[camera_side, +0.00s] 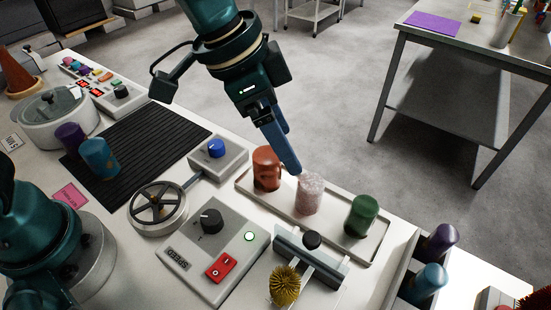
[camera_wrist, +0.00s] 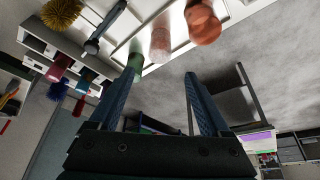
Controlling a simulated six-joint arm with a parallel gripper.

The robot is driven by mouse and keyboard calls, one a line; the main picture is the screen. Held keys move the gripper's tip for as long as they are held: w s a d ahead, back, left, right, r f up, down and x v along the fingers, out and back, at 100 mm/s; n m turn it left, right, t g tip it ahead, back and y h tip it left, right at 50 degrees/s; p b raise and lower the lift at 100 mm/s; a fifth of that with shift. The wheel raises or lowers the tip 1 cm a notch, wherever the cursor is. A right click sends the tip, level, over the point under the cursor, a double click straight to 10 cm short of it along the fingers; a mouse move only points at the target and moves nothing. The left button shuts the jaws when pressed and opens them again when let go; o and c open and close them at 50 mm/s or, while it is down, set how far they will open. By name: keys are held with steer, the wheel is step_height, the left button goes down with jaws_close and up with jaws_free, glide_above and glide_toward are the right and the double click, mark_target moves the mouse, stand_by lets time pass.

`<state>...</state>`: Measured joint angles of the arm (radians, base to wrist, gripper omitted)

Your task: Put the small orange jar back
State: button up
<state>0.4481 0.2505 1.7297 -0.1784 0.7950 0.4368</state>
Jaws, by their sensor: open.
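The small orange jar (camera_side: 267,169) stands upright at the left end of a shallow pale tray (camera_side: 285,211). It also shows at the top of the wrist view (camera_wrist: 202,24). A speckled pinkish-white jar (camera_side: 311,193) stands in the tray's middle and a green jar (camera_side: 361,215) at its right end. My gripper (camera_side: 294,167) is open and empty, with its fingers pointing down beside the orange jar, near the speckled one. In the wrist view, nothing is between its two fingers (camera_wrist: 165,68). In the side view, the fingers overlap, so their exact distance from the jars is unclear.
A black ribbed mat (camera_side: 150,135) with a purple jar (camera_side: 71,138) and a blue jar (camera_side: 99,158) lies at left. A handwheel (camera_side: 158,206), a control box (camera_side: 214,250) and a clamp-like fixture (camera_side: 311,262) stand before the tray. A rack at right holds purple and blue jars (camera_side: 439,242).

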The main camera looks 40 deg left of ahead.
steer(key=s+a+r+n+t+y, duration=0.1)
steer(key=s+a+n+t+y, duration=0.1)
steer(key=s+a+n, duration=0.7)
steer(key=s+a+y, duration=0.1)
steer(key=s+a, duration=0.2)
steer(key=a, duration=0.5)
steer(key=shift+s+r, duration=0.15)
steer(key=shift+s, duration=0.15)
